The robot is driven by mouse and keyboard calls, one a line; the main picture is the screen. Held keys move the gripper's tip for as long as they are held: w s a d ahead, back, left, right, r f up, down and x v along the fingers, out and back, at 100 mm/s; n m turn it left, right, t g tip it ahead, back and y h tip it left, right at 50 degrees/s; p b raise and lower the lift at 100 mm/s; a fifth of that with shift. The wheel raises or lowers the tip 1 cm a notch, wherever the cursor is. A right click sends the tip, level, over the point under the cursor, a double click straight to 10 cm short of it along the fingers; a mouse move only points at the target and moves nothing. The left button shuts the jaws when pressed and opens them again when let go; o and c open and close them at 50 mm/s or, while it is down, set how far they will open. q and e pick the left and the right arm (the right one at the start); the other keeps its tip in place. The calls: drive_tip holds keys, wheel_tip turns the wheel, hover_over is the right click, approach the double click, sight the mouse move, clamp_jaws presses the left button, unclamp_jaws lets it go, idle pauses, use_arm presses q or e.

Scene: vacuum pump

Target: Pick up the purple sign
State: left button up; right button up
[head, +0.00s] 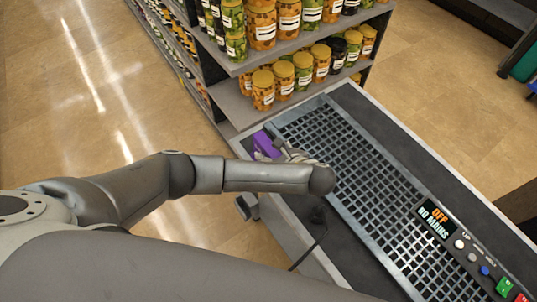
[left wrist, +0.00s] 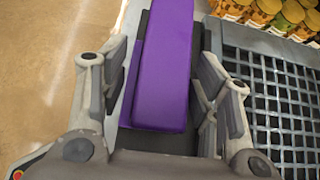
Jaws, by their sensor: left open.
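The purple sign (head: 265,144) is at the far left corner of the counter, beside the metal grid, in the head view. My left gripper (head: 283,150) is right at it and partly covers it. In the left wrist view the purple sign (left wrist: 162,65) is a long block between the two open fingers of my left gripper (left wrist: 165,85). The left finger stands a little apart from it; the right finger is close to its edge, and I cannot tell whether they touch. My right gripper is not in view.
The metal grid tray (head: 375,190) runs along the counter, with a control panel (head: 470,250) reading "OFF NO MAINS" at its near end. Shelves of jars (head: 285,75) stand just behind the counter. A dark cable (head: 318,235) hangs over the counter's left edge. Floor at left is clear.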

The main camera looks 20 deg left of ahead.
use_arm(q)
drive_tip(key=shift+x, duration=1.5)
drive_tip(key=shift+c, duration=0.2)
drive_tip(key=shift+d, duration=0.1)
drive_tip(key=c, duration=1.1)
drive_tip(key=shift+r, duration=0.1)
